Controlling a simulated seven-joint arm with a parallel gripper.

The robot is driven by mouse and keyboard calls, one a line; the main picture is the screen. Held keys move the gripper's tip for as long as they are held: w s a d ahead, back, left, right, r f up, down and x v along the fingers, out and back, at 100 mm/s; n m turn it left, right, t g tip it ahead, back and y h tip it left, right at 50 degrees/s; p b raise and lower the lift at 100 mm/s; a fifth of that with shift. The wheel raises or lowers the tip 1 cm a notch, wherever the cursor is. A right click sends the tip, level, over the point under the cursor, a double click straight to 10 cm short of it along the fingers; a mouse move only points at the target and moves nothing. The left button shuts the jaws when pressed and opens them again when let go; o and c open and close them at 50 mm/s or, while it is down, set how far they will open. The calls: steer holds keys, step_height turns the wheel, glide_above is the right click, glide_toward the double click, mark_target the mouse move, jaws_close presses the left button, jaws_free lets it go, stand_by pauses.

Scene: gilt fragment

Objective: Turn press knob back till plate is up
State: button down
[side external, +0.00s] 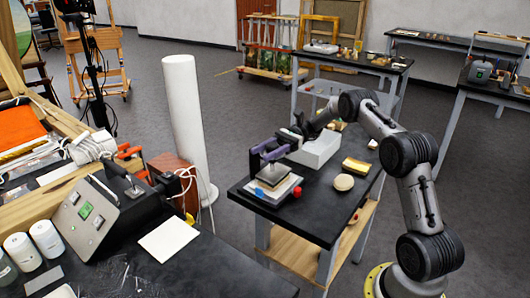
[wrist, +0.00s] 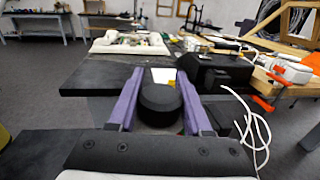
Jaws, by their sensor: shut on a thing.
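The press (side external: 272,188) stands near the left end of the black worktable in the side view, with pale layers at its base and a grey upper part. My gripper (side external: 266,152) reaches over it with its purple fingers. In the wrist view, my gripper (wrist: 159,88) has one finger on each side of the round black press knob (wrist: 159,97) and is shut on it. The fingers and my arm hide much of the press's upper part. The plate's height and any gap beneath it cannot be made out.
A red ball (side external: 297,192), a round tan disc (side external: 343,182) and a yellow-topped block (side external: 355,166) lie on the worktable (side external: 310,215). A cluttered bench (side external: 215,265) stands at the left front. A white column (side external: 184,120) rises behind the gap between them.

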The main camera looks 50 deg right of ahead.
steer(key=shift+c, duration=1.6)
jaws_free()
steer(key=shift+r, duration=0.6)
steer(key=r, duration=0.2)
steer(key=shift+s+r, duration=0.3)
steer(key=shift+r, duration=0.1)
steer(key=s+a+r, duration=0.3)
steer(key=s+r, duration=0.6)
steer(key=s, duration=0.4)
steer(key=shift+a, duration=0.3)
